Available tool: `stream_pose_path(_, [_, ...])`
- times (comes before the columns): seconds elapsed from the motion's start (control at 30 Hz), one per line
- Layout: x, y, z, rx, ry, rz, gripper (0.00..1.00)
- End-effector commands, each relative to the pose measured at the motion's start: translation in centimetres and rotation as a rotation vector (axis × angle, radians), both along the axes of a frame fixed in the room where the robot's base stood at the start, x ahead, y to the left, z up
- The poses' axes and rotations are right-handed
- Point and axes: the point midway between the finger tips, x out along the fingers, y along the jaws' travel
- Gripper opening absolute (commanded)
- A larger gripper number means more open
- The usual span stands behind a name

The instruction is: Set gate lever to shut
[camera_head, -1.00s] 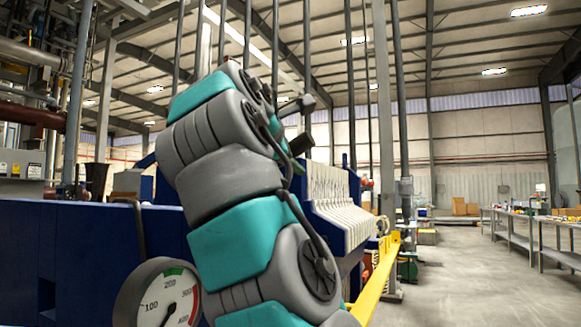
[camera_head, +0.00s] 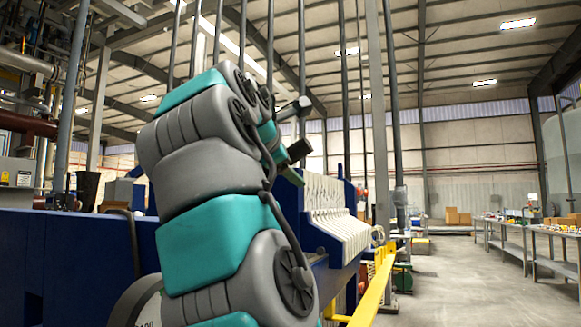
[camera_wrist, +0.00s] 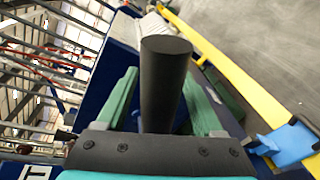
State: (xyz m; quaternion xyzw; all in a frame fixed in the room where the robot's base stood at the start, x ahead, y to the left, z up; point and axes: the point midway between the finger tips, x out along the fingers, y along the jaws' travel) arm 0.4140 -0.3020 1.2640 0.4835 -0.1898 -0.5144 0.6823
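In the wrist view a dark upright cylinder (camera_wrist: 161,92), which looks like a lever's handle, stands between the two green fingers of my gripper (camera_wrist: 161,95). The fingers look spread, with a finger on each side of it. I cannot tell whether either finger touches it. Its lower end is hidden behind my palm. In the head view a dark cylinder (camera_head: 299,149) shows beside my wrist, and my gripper is mostly hidden by my arm. No mark for the shut position is visible, and the lever's setting cannot be read.
The blue press frame (camera_head: 80,255) fills the lower left, with a dial gauge (camera_head: 138,303) partly behind my arm. Pale filter plates (camera_head: 335,217) and a yellow rail (camera_head: 374,290) run to the right. The rail has a light-blue bracket (camera_wrist: 288,146).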

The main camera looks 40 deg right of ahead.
Motion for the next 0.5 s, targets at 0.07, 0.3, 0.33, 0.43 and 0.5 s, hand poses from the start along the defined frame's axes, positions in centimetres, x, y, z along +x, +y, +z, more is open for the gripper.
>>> stream_pose_path(0.07, [0.0, 0.0, 0.0, 0.000, 0.000, 0.000, 0.72])
stream_pose_path(0.3, [-0.1, 0.2, 0.1, 0.000, -0.001, 0.000, 0.72])
stream_pose_path(0.33, [-0.2, 0.4, 0.1, -0.001, 0.000, 0.000, 0.72])
stream_pose_path(0.43, [-0.6, 1.4, 0.4, -0.001, -0.001, 0.002, 0.72])
stream_pose_path(0.5, [-1.1, 2.5, 0.7, -0.002, -0.002, 0.001, 0.72])
